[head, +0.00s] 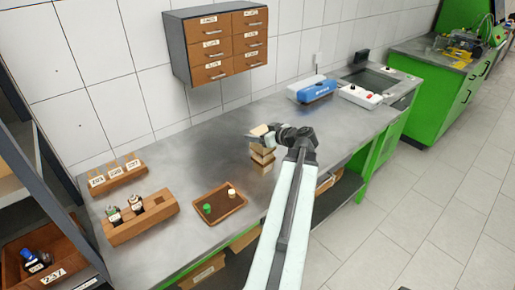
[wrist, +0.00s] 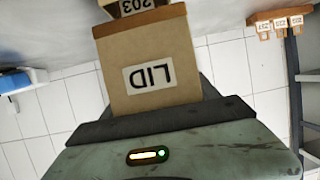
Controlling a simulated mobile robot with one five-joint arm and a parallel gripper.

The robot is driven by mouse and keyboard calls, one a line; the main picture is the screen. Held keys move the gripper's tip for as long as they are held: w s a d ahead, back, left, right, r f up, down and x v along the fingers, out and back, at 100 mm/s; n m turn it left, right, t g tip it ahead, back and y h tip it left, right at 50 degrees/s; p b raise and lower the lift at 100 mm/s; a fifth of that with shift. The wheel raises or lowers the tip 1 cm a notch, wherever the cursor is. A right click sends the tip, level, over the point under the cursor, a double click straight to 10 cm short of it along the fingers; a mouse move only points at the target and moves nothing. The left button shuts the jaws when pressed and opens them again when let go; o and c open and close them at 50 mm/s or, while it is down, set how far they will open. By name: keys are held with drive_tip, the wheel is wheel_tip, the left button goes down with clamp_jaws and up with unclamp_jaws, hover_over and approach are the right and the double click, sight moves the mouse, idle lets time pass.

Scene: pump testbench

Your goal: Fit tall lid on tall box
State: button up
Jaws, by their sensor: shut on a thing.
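My gripper (head: 268,132) is shut on the tan lid (head: 258,130), over the bench. In the wrist view the lid (wrist: 150,75) fills the middle, with an upside-down "LID" label, above the dark edge of my gripper (wrist: 155,118). The tan box (head: 262,160) stands directly below my gripper on the bench in the head view. A box part with a "203" label (wrist: 135,7) shows past the lid at the top of the wrist view. I cannot tell whether the lid touches the box.
A brown tray (head: 232,210) with a green and a pale piece lies left of the box. A wooden rack (head: 140,222) with bottles stands further left. A blue and white device (head: 312,90) is at the back right. Bare bench surrounds the box.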

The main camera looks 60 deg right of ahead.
drive_tip(key=shift+f+b, duration=2.05)
drive_tip(key=o, duration=1.3)
drive_tip(key=shift+r, duration=0.1)
drive_tip(key=shift+o, duration=0.2)
drive_tip(key=shift+r, duration=0.1)
